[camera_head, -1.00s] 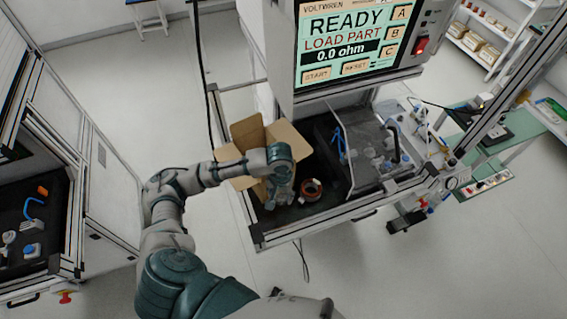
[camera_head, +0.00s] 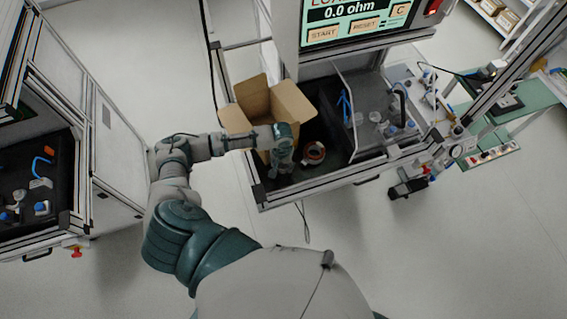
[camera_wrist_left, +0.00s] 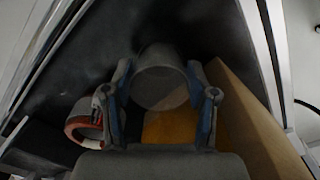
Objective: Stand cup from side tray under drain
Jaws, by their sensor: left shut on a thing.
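A grey cylindrical cup (camera_wrist_left: 162,80) is between the two fingers of my left gripper (camera_wrist_left: 160,98) in the left wrist view. The fingers touch its sides, and I am shut on it. In the head view my left gripper (camera_head: 283,160) points down over the near left part of the dark bench top (camera_head: 320,130), beside an open cardboard box. The cup cannot be made out clearly there. I cannot pick out the drain or the side tray with certainty. My right gripper is not in view.
A clear panel (camera_head: 362,100) and small fittings stand farther right. A metal frame rail (camera_head: 330,182) edges the bench.

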